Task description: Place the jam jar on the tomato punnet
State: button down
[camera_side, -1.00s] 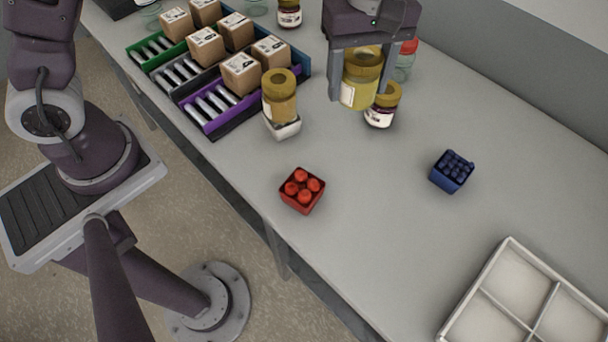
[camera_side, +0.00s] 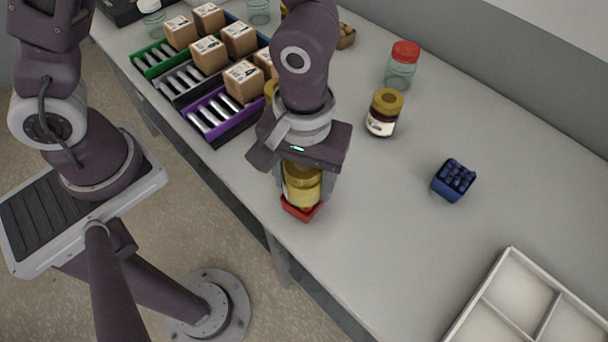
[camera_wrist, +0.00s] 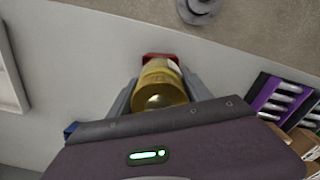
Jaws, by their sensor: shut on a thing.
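My gripper (camera_side: 304,176) is shut on a yellow jar (camera_side: 302,192) with a gold lid. The jar is held upright over the red tomato punnet (camera_side: 300,212), whose front shows below it. The tomatoes are hidden, and I cannot tell whether the jar touches them. In the wrist view the jar (camera_wrist: 160,84) sits between the fingers, with a red edge of the punnet (camera_wrist: 160,56) beyond it. Another jar, dark with a gold lid and a pale label (camera_side: 382,114), stands on the table to the right.
A blue punnet of dark berries (camera_side: 454,180) and a white divided tray (camera_side: 508,250) are to the right. A clear jar with a red lid (camera_side: 402,66) stands behind. Coloured racks with cartons (camera_side: 225,118) are at the left. The table's front edge is close to the punnet.

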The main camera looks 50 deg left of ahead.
jog(key=shift+c, duration=2.3)
grip_release()
jog(key=shift+f, duration=0.1)
notch_tip(320, 180, up, 12)
jog(key=shift+r, duration=0.2)
jog(key=s+a+r+m+t, duration=0.2)
jog(key=s+a+r, duration=0.1)
jog(key=a, duration=0.6)
jog(key=s+a+r+m+t, duration=0.3)
jog(key=s+a+r, duration=0.1)
jog(key=a, duration=0.5)
jog(key=shift+s+a+t, duration=0.2)
jog(key=shift+t, duration=0.1)
